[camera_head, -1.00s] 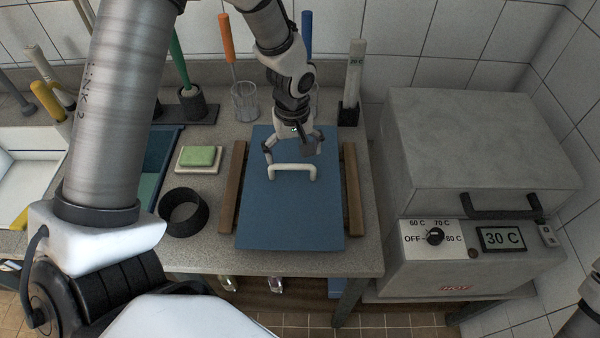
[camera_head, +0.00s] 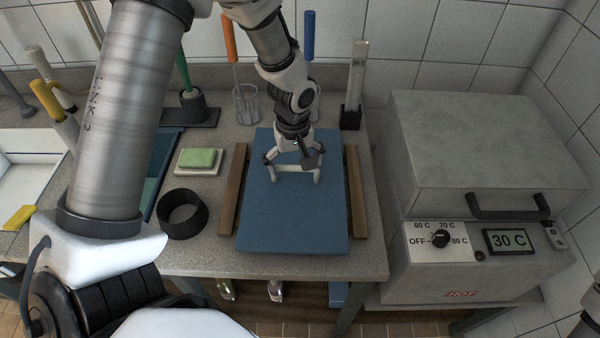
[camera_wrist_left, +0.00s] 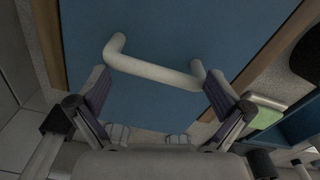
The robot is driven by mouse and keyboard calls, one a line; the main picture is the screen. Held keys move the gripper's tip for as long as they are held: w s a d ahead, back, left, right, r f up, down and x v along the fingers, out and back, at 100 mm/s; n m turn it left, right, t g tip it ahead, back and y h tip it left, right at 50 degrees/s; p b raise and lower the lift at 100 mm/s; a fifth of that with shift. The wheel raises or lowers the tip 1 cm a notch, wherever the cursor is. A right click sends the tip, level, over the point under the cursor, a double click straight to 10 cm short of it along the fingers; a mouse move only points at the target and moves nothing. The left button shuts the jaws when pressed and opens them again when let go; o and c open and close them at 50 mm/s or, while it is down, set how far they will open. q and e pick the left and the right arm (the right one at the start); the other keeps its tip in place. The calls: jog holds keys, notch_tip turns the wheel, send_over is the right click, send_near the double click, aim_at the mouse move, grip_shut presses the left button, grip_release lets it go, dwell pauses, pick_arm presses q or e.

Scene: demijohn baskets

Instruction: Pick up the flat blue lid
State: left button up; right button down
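The flat blue lid (camera_head: 290,221) lies on two wooden strips on the counter, with a white bar handle (camera_head: 296,171) standing on it. My left gripper (camera_head: 294,163) is over the lid at the handle. In the left wrist view the open fingers (camera_wrist_left: 155,98) stand near the two ends of the handle (camera_wrist_left: 152,68), with the lid (camera_wrist_left: 170,25) behind. I see no clear contact between fingers and handle. The right gripper is not in view; a piece of what looks like my right arm shows at the lower right edge.
A black ring (camera_head: 183,213) and a green sponge on a dish (camera_head: 199,161) are left of the lid. A grey heater box (camera_head: 480,160) stands to the right.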

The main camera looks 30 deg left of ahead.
aim_at(293, 167)
pick_arm(q)
jog(key=shift+s+p, duration=0.3)
jog(key=shift+p, duration=0.15)
jog(key=shift+c, duration=0.2)
jog(key=shift+w+r, duration=0.1)
jog(key=shift+r, duration=0.15)
jog(key=shift+c, duration=1.1)
jog(key=shift+r+p, duration=0.7)
jog(key=shift+p, duration=0.1)
grip_shut()
jog(key=shift+s+r, duration=0.2)
jog(key=shift+r, duration=0.15)
jog(key=shift+w+r+p, duration=0.1)
jog(key=shift+r+p, duration=0.15)
jog(key=shift+p, duration=0.2)
jog(key=shift+w+f, duration=0.1)
jog(key=shift+w, duration=0.25)
